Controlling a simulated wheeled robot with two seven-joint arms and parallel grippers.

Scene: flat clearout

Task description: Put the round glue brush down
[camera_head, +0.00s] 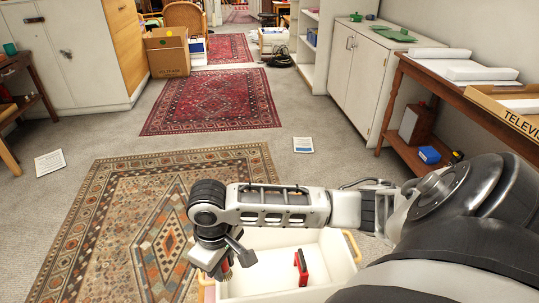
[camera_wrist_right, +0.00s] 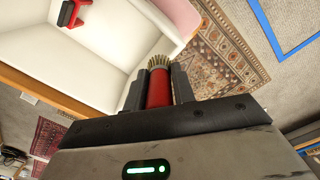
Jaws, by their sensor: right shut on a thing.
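My right gripper (camera_head: 222,268) hangs down over the left end of a white open box at the bottom of the head view. In the right wrist view my right gripper (camera_wrist_right: 158,90) is shut on the round glue brush (camera_wrist_right: 158,87), which has a red body and a ring of pale bristles pointing away from the gripper. Only a bit of red shows at the fingers in the head view. The white box (camera_head: 335,255) also shows in the wrist view (camera_wrist_right: 110,60). The brush appears close to its rim; the exact height is unclear. My left gripper is out of view.
A red and black item (camera_head: 301,267) stands inside the white box, with bare box floor around it. A patterned rug (camera_head: 130,220) lies to the left. A wooden side table (camera_head: 440,80) and a white cabinet (camera_head: 358,70) line the right wall.

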